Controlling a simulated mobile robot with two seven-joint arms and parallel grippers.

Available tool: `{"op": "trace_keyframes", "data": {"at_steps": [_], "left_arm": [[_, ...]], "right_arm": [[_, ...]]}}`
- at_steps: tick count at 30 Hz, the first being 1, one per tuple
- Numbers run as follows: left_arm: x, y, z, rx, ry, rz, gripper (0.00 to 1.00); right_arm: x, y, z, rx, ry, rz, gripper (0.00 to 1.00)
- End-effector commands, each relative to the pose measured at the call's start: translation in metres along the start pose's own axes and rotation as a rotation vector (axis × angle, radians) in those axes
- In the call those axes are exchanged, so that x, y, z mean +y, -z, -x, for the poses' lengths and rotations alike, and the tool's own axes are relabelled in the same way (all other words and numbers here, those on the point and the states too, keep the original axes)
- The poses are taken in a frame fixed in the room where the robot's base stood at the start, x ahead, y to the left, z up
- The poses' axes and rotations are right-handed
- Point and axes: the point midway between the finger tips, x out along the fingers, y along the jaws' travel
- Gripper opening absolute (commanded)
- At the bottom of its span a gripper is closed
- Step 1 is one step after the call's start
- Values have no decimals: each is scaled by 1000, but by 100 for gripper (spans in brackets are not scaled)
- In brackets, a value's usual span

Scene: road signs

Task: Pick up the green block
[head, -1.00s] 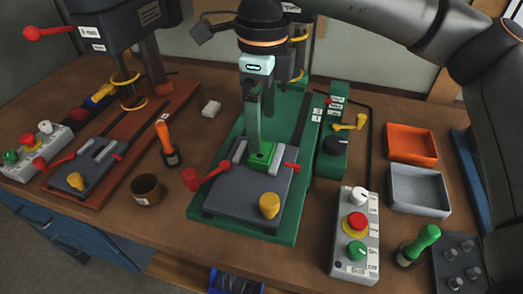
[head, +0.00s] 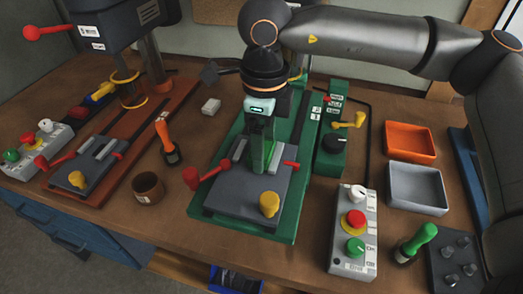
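The green block (head: 271,158) sits in the grey vise (head: 243,190) on the green drill press base, between the vise's light jaws. It is mostly hidden by my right gripper (head: 260,158), which reaches straight down over the vise with its fingers at the block. I cannot tell whether the fingers are closed on the block or still apart around it. My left gripper is not in view.
An orange-brown drill press with its vise (head: 88,168) stands at the left. A control box (head: 354,235), an orange tray (head: 410,142) and a grey tray (head: 418,189) lie to the right. A brown cup (head: 147,187) and an orange-handled tool (head: 165,140) stand left of the green base.

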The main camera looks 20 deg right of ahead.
Motion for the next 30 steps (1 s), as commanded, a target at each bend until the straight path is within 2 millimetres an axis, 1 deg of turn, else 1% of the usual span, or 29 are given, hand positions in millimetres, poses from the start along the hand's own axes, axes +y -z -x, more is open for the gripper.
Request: {"op": "trace_keyframes", "data": {"at_steps": [1, 2, 17, 26, 30], "left_arm": [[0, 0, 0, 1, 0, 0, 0], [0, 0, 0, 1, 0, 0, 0], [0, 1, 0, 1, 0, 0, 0], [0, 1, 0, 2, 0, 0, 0], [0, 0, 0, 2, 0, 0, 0]], "right_arm": [[0, 0, 0, 0, 0, 0, 72], [0, 0, 0, 0, 0, 0, 68], [0, 0, 1, -1, 0, 0, 12], [0, 0, 3, -2, 1, 0, 11], [0, -1, 13, -3, 2, -1, 11]]}}
